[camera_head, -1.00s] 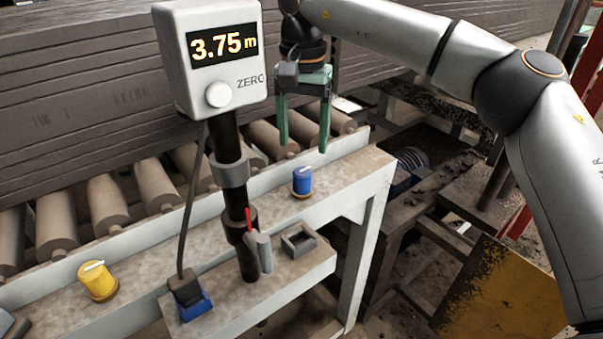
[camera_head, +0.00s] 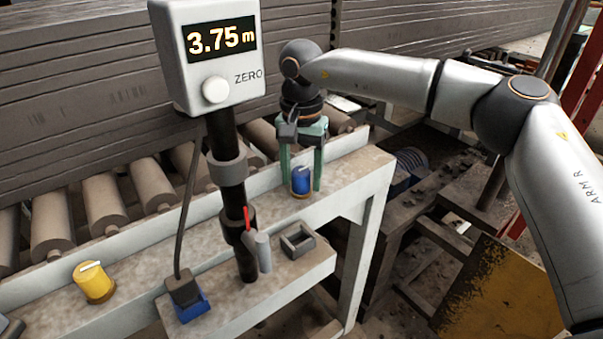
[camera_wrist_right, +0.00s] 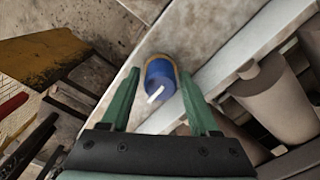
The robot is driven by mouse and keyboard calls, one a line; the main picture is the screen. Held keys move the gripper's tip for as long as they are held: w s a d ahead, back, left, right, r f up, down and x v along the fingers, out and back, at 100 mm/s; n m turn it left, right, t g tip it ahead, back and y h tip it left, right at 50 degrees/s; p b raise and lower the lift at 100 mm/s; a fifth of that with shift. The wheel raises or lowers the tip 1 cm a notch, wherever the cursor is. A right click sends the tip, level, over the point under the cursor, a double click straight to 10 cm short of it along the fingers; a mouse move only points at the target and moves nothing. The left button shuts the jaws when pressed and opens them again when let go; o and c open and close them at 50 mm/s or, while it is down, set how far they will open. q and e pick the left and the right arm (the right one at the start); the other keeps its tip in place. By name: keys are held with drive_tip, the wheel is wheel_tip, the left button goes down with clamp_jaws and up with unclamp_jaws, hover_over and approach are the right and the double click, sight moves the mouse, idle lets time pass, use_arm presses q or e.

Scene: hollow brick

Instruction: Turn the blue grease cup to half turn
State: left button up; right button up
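The blue grease cup (camera_head: 301,181) stands upright on a brass-coloured base on the conveyor's side rail. In the right wrist view the blue cup (camera_wrist_right: 160,80) shows a white pointer line on its top, between and slightly beyond the fingertips. My right gripper (camera_head: 302,187) points down over the cup, its two green fingers open on either side. In the wrist view my right gripper (camera_wrist_right: 160,102) shows gaps between both fingers and the cup. My left gripper is not in view.
A display box (camera_head: 212,50) reading 3.75 m stands on a black post (camera_head: 231,165) left of my right gripper. A yellow cup (camera_head: 94,283) sits further left on the rail. A small grey square holder (camera_head: 298,241) lies on the lower shelf. Rollers (camera_head: 105,205) run behind.

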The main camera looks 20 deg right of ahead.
clamp_jaws()
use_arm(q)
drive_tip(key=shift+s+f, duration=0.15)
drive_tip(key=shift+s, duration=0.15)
use_arm(e)
drive_tip(key=shift+r, duration=0.1)
